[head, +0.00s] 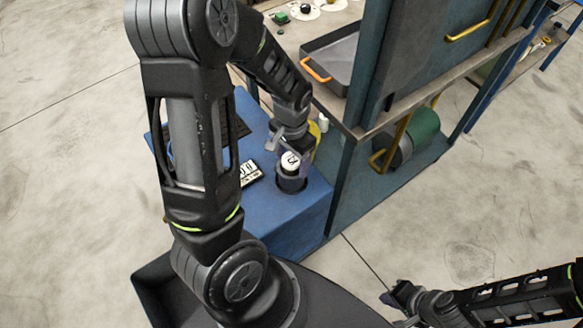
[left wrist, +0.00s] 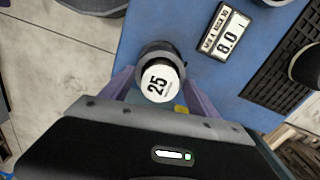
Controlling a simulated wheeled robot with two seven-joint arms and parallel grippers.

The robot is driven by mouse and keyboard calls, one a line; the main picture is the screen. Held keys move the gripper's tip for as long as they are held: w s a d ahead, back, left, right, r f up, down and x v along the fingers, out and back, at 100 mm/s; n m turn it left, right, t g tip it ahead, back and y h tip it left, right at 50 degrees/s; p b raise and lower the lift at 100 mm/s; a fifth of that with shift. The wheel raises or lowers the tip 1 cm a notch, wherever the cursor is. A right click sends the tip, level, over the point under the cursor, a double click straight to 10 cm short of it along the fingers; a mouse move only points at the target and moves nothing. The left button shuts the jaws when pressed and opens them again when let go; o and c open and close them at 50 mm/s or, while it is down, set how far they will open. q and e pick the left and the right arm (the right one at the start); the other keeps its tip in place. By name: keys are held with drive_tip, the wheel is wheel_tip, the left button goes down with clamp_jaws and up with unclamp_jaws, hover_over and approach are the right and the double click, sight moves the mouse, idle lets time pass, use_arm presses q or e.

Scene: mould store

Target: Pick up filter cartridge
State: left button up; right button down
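The filter cartridge (left wrist: 158,84) has a white round top marked 25 and stands in a dark round holder (left wrist: 157,49) on a blue surface. It also shows in the head view (head: 290,161), upright in the dark cup. My left gripper (left wrist: 158,88) is over it, with one purple-grey finger on each side of the white top. The fingers look spread, and I cannot tell whether they touch the cartridge. My right gripper (head: 398,299) is at the lower right of the head view, far from the cartridge, and its finger gap is unclear.
A label plate reading 8.0 (left wrist: 224,32) lies beside the holder on the blue surface (left wrist: 190,17). A black ribbed mat (left wrist: 285,75) is further right. In the head view, a bench with a dark tray (head: 335,55) and a blue cabinet stand close behind. Concrete floor is clear at right.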

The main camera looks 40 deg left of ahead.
use_arm(q)
clamp_jaws()
idle(0.6)
drive_tip(key=shift+r, duration=0.1)
wheel_tip(320, 180, up, 10)
drive_tip(key=shift+f+p, duration=0.1)
drive_tip(key=shift+p, duration=0.3)
drive_tip(key=shift+w, duration=0.1)
idle(0.5)
